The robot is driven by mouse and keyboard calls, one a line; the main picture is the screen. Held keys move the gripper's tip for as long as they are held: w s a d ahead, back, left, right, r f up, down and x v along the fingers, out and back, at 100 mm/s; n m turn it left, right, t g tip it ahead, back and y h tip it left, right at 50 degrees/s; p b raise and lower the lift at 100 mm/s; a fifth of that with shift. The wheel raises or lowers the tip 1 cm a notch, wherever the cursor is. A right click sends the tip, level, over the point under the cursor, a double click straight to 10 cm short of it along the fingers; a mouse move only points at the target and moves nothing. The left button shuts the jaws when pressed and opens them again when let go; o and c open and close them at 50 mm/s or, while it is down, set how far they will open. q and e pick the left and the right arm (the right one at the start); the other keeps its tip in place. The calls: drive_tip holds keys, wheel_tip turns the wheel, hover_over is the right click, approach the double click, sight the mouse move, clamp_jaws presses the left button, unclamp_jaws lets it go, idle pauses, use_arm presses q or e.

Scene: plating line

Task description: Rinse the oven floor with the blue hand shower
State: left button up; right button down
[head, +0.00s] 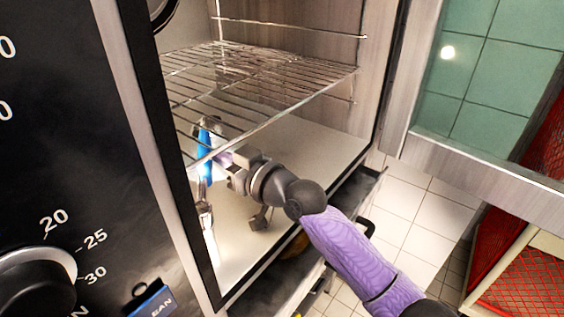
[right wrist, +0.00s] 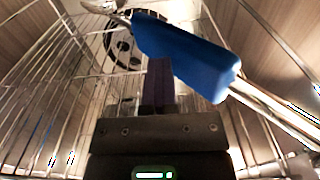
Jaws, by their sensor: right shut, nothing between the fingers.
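The blue hand shower (head: 204,160) is inside the oven, with its blue grip upright in the head view and a metal part running down from it. In the right wrist view the blue grip (right wrist: 185,55) slants across the picture, with metal at both ends. My right gripper (head: 224,160) reaches into the oven from the right, below the rack, close beside the grip. Its fingers (right wrist: 159,80) are shut and empty; I cannot tell whether they touch the grip. The pale oven floor (head: 330,150) is partly hidden by my arm. My left gripper is not in view.
A wire rack (head: 250,75) spans the oven above my right gripper. The open oven door (head: 480,170) stands at the right. The black control panel (head: 60,150) with a knob (head: 38,285) is at the left. A dark ledge (head: 355,200) runs below the opening.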

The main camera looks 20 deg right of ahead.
drive_tip(key=p+v, duration=0.5)
drive_tip(key=v, duration=1.8)
drive_tip(key=shift+s+d, duration=0.2)
drive_tip(key=shift+d, duration=0.2)
